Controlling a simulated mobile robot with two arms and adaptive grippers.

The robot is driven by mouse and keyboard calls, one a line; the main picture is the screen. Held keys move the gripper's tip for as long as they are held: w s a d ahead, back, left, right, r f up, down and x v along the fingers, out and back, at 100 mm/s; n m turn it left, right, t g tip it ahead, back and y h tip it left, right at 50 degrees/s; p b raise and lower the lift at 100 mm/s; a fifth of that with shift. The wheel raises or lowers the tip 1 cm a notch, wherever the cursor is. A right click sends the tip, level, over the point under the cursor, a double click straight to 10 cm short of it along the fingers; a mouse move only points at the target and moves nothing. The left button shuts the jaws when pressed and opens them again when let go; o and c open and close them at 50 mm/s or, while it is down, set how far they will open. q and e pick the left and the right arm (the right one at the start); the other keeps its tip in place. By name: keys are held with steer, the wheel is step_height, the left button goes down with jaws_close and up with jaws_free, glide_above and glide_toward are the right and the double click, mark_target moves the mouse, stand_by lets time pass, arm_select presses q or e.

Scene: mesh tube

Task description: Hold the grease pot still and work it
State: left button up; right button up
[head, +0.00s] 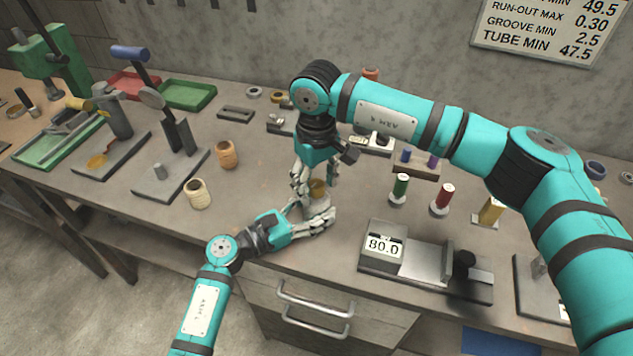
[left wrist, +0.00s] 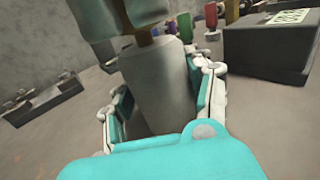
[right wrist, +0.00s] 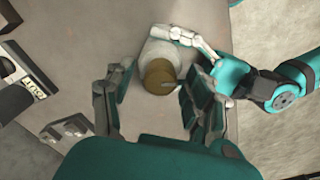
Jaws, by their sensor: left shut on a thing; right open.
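The grease pot is a pale grey body (left wrist: 156,85) with a brass top (right wrist: 157,77). It stands on the bench near the front edge, and in the head view its brass top (head: 318,186) shows between my grippers. My left gripper (head: 317,212) comes in low from the left and is shut on the grey body, one finger on each side in the left wrist view. My right gripper (head: 313,183) points down from above and is open, its fingers apart on either side of the brass top. Part of the pot is hidden by the fingers.
A gauge block marked 80.0 (head: 403,262) stands to the right. Green (head: 400,187) and red (head: 443,198) cylinders stand behind it. Two tan cylinders (head: 198,194) and a grey lever press (head: 172,165) are to the left. The bench is clear just left of the pot.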

steer(key=shift+f, duration=0.2)
steer(key=shift+c, duration=0.3)
jaws_close()
steer(key=shift+r+m, duration=0.1)
steer(key=shift+m, duration=0.2)
